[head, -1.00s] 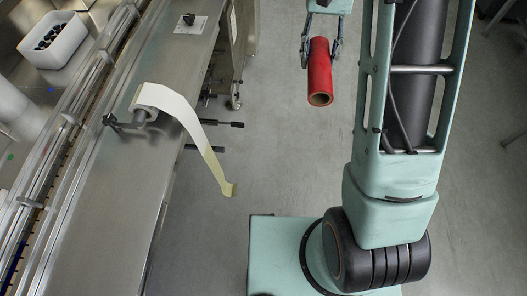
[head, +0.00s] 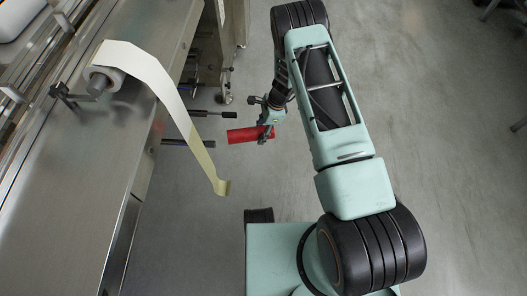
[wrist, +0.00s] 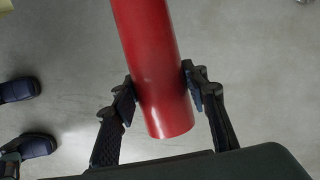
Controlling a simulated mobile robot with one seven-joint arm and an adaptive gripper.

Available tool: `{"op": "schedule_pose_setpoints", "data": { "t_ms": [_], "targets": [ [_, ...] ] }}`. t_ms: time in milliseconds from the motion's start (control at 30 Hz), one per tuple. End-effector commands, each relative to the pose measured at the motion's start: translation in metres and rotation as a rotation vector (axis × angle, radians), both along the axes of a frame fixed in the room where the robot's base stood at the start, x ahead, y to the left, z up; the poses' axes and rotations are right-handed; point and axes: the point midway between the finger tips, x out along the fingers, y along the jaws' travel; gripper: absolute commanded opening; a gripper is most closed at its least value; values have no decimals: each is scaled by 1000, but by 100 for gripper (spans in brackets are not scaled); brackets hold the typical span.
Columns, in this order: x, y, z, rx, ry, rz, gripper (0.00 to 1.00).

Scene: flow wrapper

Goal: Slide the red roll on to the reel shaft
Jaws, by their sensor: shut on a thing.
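My gripper (head: 267,126) is shut on the red roll (head: 248,134), near its right end. The roll lies about level over the floor, with its left end pointing at the machine. Two dark rods stick out from the machine's side: an upper rod (head: 213,114) and a lower rod (head: 188,143). The roll's left end is apart from both, just right of them; which rod is the reel shaft I cannot tell. In the wrist view the roll (wrist: 155,65) sits between both fingers (wrist: 160,88), its far end cut off at the top.
A pale film strip (head: 165,82) runs from a white roll (head: 104,78) on the metal table (head: 95,150) and hangs down past the rods, its loose end (head: 222,187) below and left of the red roll. Open floor (head: 420,110) lies to the right.

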Motion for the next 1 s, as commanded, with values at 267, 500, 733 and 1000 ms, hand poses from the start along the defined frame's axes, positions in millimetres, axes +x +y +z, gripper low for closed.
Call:
{"op": "schedule_pose_setpoints", "data": {
  "t_ms": [267, 500, 733, 1000],
  "targets": [
    [-20, -9, -72, 2, -1, -211, 7],
    [-20, 0, -75, 2, -3, -223, 7],
    [-19, 20, -75, 2, -3, -220, 7],
    [-17, 45, -75, 2, -4, -218, 7]
  ]
}}
